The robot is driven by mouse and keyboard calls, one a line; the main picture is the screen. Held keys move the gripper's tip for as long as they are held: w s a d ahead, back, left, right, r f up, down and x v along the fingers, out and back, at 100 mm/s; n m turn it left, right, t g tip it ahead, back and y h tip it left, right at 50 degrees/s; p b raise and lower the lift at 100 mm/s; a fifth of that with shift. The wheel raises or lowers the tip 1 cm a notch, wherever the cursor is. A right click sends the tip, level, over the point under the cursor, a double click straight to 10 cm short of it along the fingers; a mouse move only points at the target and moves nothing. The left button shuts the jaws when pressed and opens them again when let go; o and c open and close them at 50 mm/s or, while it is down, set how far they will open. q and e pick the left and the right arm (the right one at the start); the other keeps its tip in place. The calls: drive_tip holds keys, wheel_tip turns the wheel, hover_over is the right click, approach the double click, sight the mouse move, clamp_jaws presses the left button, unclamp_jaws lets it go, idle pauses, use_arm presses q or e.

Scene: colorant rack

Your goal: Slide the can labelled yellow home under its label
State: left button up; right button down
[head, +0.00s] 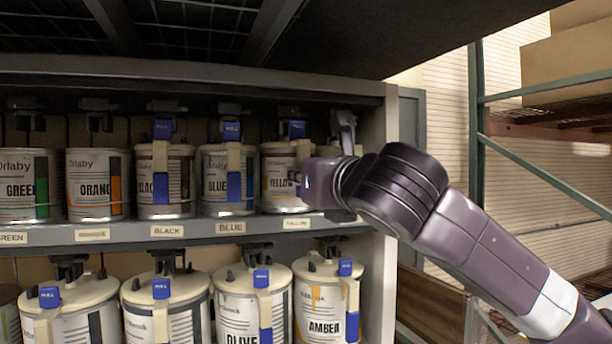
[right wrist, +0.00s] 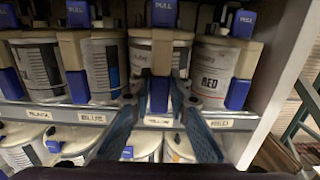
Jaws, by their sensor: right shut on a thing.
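The yellow can (head: 278,183) stands on the upper shelf of the rack, to the right of the blue can, with its shelf label (head: 297,223) just below it. It is also the middle can (right wrist: 142,57) in the right wrist view, between the blue and red cans. My right gripper (head: 303,178) is at the front of the yellow can in the head view. In the right wrist view its fingers (right wrist: 160,92) are shut around the can's blue handle (right wrist: 160,60). The fingers hide part of the label there. I cannot tell how deep the can sits. My left gripper is not in view.
The blue can (head: 221,180) and the red can (right wrist: 214,75) stand close on either side. More cans, such as the amber can (head: 322,312), fill the lower shelf. A side post (head: 375,255) bounds the rack at the right. The upper deck hangs low above the cans.

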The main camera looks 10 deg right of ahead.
drive_tip(key=shift+w+a+r, duration=0.1)
drive_tip(key=shift+w+r, duration=0.15)
drive_tip(key=shift+w, duration=0.1)
idle(0.3)
drive_tip(key=shift+w+a+f, duration=0.15)
drive_tip(key=shift+w, duration=0.5)
drive_tip(key=c, duration=1.7)
unclamp_jaws()
drive_tip(key=shift+s+f, duration=0.1)
drive_tip(key=shift+c, duration=0.2)
drive_tip(key=s+d, duration=0.2)
drive_tip(key=s, duration=0.9)
drive_tip(key=shift+s+f, duration=0.25)
drive_tip(key=shift+s, duration=0.15)
